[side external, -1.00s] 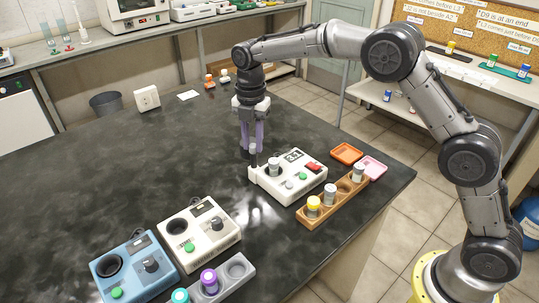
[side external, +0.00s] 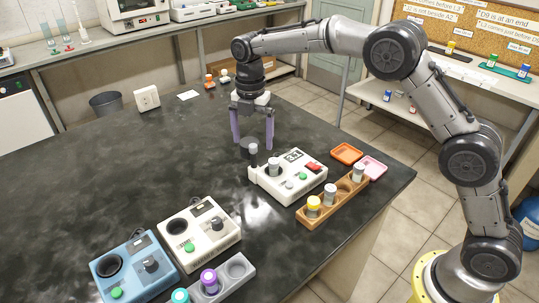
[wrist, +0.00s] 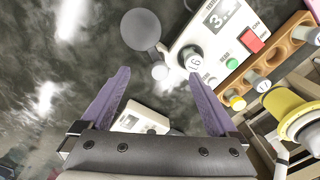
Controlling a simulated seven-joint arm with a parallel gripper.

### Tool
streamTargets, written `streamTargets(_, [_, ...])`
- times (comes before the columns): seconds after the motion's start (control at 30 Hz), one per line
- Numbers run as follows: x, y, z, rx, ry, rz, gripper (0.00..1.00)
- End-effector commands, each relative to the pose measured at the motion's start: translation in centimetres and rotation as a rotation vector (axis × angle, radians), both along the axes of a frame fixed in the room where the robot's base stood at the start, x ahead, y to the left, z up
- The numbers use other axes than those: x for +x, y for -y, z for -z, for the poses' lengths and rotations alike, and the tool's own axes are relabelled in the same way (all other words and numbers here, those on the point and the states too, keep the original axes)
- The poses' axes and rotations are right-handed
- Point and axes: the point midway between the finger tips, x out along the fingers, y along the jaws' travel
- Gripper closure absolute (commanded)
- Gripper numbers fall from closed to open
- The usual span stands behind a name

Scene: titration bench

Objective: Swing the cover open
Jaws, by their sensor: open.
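The white meter (side external: 290,180) has a display, a green button and a red switch. Its cover, a dark grey round disc (wrist: 141,28), is joined by a short arm to a pivot post (side external: 254,158) at the meter's left corner. The disc lies off to the side, over the bench and clear of the meter's top. A grey-capped vial (side external: 273,166) stands uncovered in the meter's well; its top (wrist: 192,56) also shows in the wrist view. My gripper (side external: 253,142) is open and empty, its purple fingers pointing down above the post and disc.
A wooden rack (side external: 331,202) with several vials stands right of the meter, beside orange (side external: 347,153) and pink (side external: 374,167) trays. Another white device (side external: 207,234), a blue device (side external: 134,268) and a grey rack (side external: 222,283) stand in front.

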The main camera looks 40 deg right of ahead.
Motion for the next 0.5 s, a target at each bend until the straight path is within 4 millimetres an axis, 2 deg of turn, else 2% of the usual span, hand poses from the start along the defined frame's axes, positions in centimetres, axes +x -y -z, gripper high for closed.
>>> streamTargets(0.5, [0.0, 0.0, -3.8, 0.000, 0.002, 0.000, 0.05])
